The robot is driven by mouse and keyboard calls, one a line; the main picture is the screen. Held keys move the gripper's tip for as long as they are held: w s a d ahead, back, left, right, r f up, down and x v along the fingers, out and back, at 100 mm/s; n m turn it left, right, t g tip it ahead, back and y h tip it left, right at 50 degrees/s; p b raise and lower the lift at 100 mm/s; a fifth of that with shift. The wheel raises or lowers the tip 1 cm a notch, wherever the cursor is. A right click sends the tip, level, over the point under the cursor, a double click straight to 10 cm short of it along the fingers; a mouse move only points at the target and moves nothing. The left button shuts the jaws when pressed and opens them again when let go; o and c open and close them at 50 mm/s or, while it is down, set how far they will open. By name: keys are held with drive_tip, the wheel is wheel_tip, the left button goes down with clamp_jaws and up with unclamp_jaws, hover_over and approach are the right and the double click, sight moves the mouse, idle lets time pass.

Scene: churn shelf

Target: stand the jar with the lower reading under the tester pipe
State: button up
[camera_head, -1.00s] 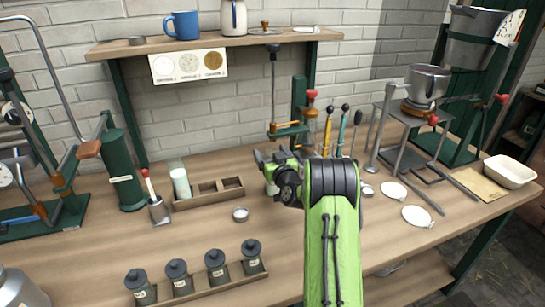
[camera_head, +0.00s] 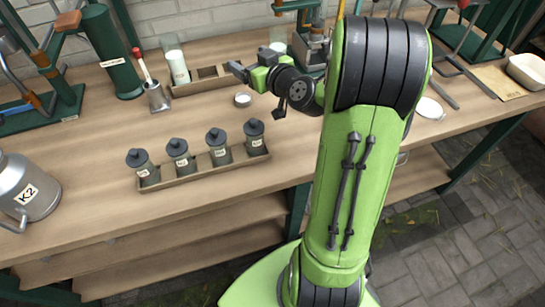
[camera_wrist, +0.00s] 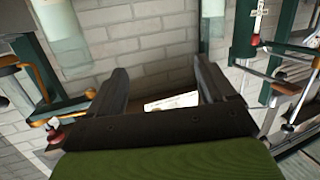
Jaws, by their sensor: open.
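A pale, white-filled glass jar (camera_head: 177,65) stands in the left part of a wooden rack (camera_head: 213,84), which has empty compartments beside it. A second pale jar (camera_head: 278,38) shows partly behind my arm, close to the green tester stand (camera_head: 312,48). I cannot make out a reading on either jar, and the tester's pipe cannot be told apart here.
Several dark-lidded canisters stand in a tray (camera_head: 205,169) at the front. A small round tin (camera_head: 242,99) lies below my gripper. Bare bench lies between.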

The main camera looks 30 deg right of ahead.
drive_tip(key=s+a+n+g, duration=0.1)
drive_tip(key=s+a+g, duration=0.1)
drive_tip(key=s+a, duration=0.2)
drive_tip(key=s+a+n+g+y, duration=0.1)
drive_tip(key=s+a+g, duration=0.1)
drive_tip(key=s+a, duration=0.2)
drive_tip(key=s+a+g+y, duration=0.1)
drive_tip(key=s+a+g, duration=0.1)
drive_tip(key=s+a, duration=0.2)
drive_tip(key=shift+s+a+r+n, duration=0.1)
drive_tip(key=shift+a+n, duration=0.3)
drive_tip(key=shift+a, duration=1)
drive_tip(key=s+d+f+m+g+h, duration=0.1)
drive_tip(key=s+f+m+g+h, duration=0.1)
drive_tip(key=s, duration=1.5)
drive_tip(key=shift+m+g+h, duration=0.3)
drive_tip(key=shift+m+g, duration=0.6)
drive_tip(key=shift+g, duration=0.3)
drive_tip(key=shift+r, duration=0.1)
wheel_tip(320, 180, up, 15)
drive_tip(key=p, duration=1.4)
drive_tip(key=shift+p, duration=0.4)
